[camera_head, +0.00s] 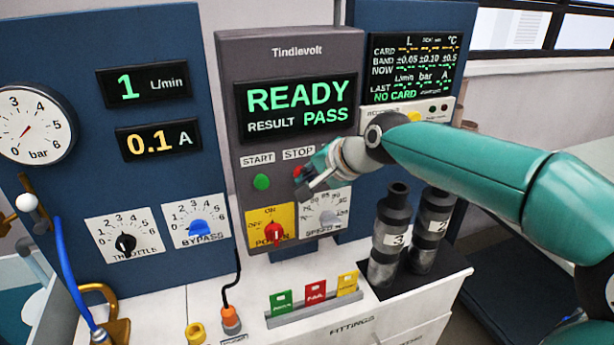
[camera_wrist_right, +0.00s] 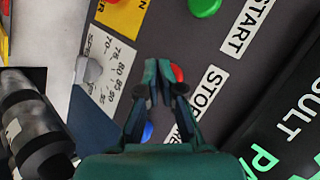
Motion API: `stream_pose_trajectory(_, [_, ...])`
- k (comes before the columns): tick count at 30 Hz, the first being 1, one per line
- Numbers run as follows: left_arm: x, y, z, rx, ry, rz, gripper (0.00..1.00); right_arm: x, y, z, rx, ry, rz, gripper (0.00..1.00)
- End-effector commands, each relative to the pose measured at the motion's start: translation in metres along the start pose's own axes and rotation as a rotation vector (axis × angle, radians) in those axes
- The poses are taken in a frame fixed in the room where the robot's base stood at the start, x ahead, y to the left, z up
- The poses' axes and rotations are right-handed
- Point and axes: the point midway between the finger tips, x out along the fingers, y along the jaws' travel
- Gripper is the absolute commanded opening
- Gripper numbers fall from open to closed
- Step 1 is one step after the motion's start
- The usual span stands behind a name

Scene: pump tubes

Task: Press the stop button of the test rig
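The red stop button (camera_head: 297,170) sits on the grey Tindlevolt panel (camera_head: 290,52), under the STOP label (camera_head: 298,153). My right gripper (camera_head: 310,184) is in front of the panel, just below and right of the button, and partly covers it. In the right wrist view, the closed fingertips (camera_wrist_right: 158,68) are right beside the red button (camera_wrist_right: 177,73) and hide part of it. I cannot tell whether they touch it. The fingers hold nothing. The display reads READY, RESULT PASS. My left gripper is not in view.
The green start button (camera_head: 261,182) is left of the stop button. Below are the red power knob (camera_head: 275,232) and the speed dial (camera_head: 327,217). Two dark cylinders, marked 3 (camera_head: 390,240) and 2 (camera_head: 433,228), stand below my right arm. Coloured cards (camera_head: 315,293) stand in front.

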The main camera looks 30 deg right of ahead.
Motion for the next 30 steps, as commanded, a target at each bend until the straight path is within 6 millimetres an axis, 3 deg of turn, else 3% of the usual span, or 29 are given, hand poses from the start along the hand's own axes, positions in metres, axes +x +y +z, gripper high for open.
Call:
stream_pose_trajectory(19, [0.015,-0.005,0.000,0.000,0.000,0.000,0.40,-0.039,0.029,0.027,0.000,0.002,-0.001,0.00])
stream_pose_trajectory(30, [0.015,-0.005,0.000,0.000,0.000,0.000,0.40,-0.042,0.031,0.030,0.001,0.001,0.002,0.00])
